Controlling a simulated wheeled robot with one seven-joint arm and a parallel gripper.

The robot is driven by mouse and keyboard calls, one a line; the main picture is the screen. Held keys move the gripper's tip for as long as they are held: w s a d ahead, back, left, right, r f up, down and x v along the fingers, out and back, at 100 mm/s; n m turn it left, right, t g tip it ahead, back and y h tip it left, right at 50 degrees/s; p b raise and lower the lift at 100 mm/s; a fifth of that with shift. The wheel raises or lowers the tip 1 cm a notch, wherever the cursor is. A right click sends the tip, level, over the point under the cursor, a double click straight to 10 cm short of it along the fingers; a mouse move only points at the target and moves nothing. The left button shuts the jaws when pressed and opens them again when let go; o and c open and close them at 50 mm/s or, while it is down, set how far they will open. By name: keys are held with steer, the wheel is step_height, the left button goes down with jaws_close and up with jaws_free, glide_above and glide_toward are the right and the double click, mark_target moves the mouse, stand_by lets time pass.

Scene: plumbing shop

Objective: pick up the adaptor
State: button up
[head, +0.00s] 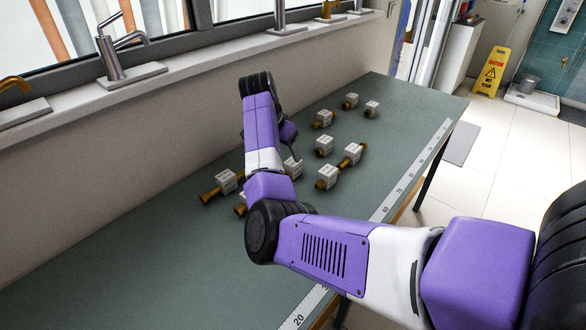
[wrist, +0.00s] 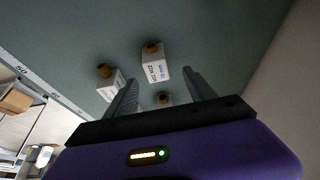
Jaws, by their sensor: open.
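Several small white blocks with printed labels, many with brass ends, lie on the green-grey table; which one is the adaptor I cannot tell. In the head view, my gripper (head: 292,148) hangs above the table beside a white block (head: 292,168), partly hidden by my arm. In the wrist view, my gripper (wrist: 160,77) is open, with nothing held between its fingers. A labelled block with a brass end (wrist: 155,69) lies ahead between the fingertips. A round brass end (wrist: 165,98) shows nearer, between the fingers. Another brass-ended block (wrist: 108,87) is behind the left finger.
Other blocks lie close by, including one at left (head: 225,181), one at right (head: 327,177) and one farther back (head: 371,109). A wall and a sill with taps (head: 113,62) run along the left. The near-left table (head: 150,270) is bare.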

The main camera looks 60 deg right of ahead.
mark_target(293, 161)
steer(key=shift+s+p+x, duration=0.15)
steer(key=shift+p+x, duration=0.2)
steer(key=shift+x, duration=1.3)
steer(key=shift+s+p+x, duration=0.1)
steer(key=shift+p+x, duration=0.2)
steer(key=shift+x, duration=1.4)
steer(key=shift+c, duration=0.4)
steer(key=shift+r, duration=0.1)
jaws_close()
